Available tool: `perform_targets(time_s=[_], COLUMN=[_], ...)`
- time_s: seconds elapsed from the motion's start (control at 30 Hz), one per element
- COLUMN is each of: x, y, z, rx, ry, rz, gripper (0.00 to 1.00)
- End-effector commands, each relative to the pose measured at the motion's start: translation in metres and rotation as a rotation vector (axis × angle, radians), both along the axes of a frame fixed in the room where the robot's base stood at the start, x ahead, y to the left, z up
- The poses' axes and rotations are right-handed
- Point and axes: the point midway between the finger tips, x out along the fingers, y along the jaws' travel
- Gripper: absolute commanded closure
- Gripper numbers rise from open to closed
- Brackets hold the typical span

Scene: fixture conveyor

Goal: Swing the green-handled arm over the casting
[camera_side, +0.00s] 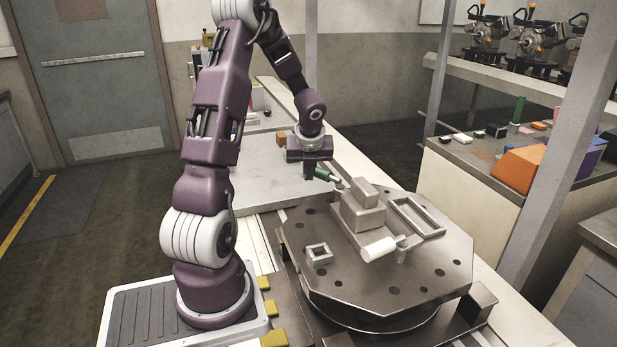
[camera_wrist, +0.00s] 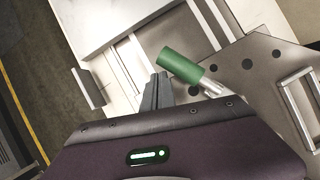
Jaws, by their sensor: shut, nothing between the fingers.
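The green handle (camera_side: 325,174) sits at the far left edge of the octagonal fixture plate (camera_side: 350,288), and its metal shank runs toward the grey stepped casting (camera_side: 362,216) on the plate. In the wrist view the green handle (camera_wrist: 180,64) points up and left, with the bright shank at its lower right end. My gripper (camera_side: 308,173) is beside the handle, to its left. In the wrist view my gripper (camera_wrist: 161,78) has its fingers together and empty, close to the handle's end. I cannot tell whether they touch it.
A white-handled arm (camera_side: 383,248) lies at the casting's near side. A rectangular frame (camera_side: 415,217) and a small square frame (camera_side: 318,253) stand on the plate. A pale conveyor surface (camera_side: 230,166) lies behind. A post (camera_side: 570,140) and shelves are at right.

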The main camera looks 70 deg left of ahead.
Motion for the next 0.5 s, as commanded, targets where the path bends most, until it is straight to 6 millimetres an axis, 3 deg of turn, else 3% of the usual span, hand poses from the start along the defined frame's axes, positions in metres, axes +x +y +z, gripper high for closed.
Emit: perform_targets(time_s=[0.5], x=[0.025], y=[0.025], z=[0.000], rx=[0.002], ry=[-0.002], rz=[0.000], gripper=[1.00])
